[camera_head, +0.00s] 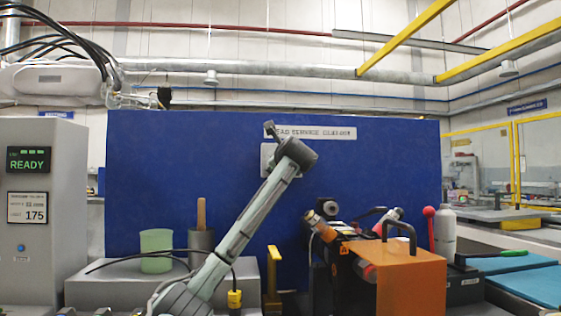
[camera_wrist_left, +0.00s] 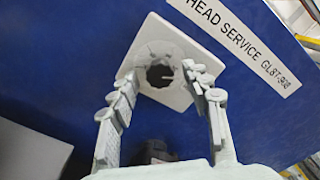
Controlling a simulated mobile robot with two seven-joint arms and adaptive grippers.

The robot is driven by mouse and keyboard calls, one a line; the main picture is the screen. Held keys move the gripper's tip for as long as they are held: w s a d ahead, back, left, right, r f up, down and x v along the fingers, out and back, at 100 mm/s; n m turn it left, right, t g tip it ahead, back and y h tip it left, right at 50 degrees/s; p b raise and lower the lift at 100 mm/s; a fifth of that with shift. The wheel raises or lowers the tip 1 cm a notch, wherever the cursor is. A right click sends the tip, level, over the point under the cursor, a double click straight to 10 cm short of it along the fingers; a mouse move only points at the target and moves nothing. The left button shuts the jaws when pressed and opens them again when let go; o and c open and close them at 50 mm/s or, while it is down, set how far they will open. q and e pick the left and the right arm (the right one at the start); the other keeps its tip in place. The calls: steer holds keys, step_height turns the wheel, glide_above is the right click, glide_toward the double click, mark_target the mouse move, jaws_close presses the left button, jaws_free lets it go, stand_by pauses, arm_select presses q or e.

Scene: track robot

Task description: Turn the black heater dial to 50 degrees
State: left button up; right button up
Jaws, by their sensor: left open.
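The black dial (camera_wrist_left: 160,75) sits inside a pale grey ring on a square light plate (camera_wrist_left: 186,98), with a short light mark on its right side. The plate is on a blue panel; its edge also shows in the head view (camera_head: 266,158), where my arm hides the dial. My left gripper (camera_wrist_left: 157,79) is open in front of the plate, one finger at each side of the dial in the picture. I cannot tell whether the fingers touch it. In the head view the fingers are not clear. My right gripper is not in view.
A sign (camera_head: 310,133) is above the plate on the blue panel (camera_head: 380,160). Below stand a green cup (camera_head: 156,250), a grey container (camera_head: 201,245) with a wooden handle, and an orange box (camera_head: 410,275). A grey cabinet (camera_head: 40,215) with a READY display stands at left.

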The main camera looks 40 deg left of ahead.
arm_select(q)
steer(key=v, duration=1.2)
